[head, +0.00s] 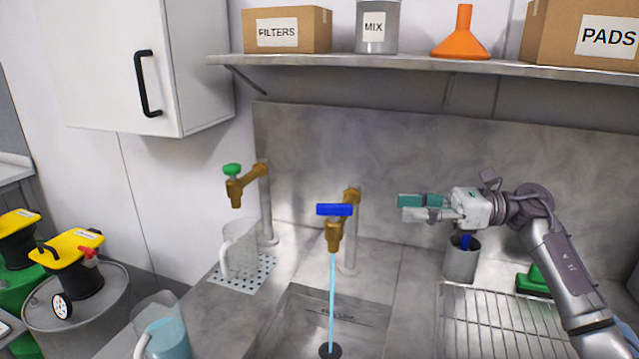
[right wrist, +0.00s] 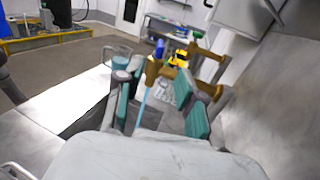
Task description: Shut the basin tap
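The basin tap (head: 333,235) is brass with a blue lever handle (head: 334,210), which lies crosswise over the spout. A blue stream of water (head: 332,300) runs from it into the sunken basin (head: 300,312). My right gripper (head: 402,207) is to the right of the tap at about handle height, fingers pointing left, apart from it. In the right wrist view its teal-padded fingers (right wrist: 158,103) are spread and empty. The blue handle (right wrist: 160,48) and the stream (right wrist: 143,105) show beyond, between the fingers. My left gripper is not in view.
A second brass tap with a green knob (head: 232,170) stands left, above a clear jug (head: 238,250) on a perforated plate. A jug of blue liquid (head: 165,335) stands front left. A metal cup (head: 461,262) and wire rack (head: 505,325) are below my right arm. A shelf (head: 420,66) hangs above.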

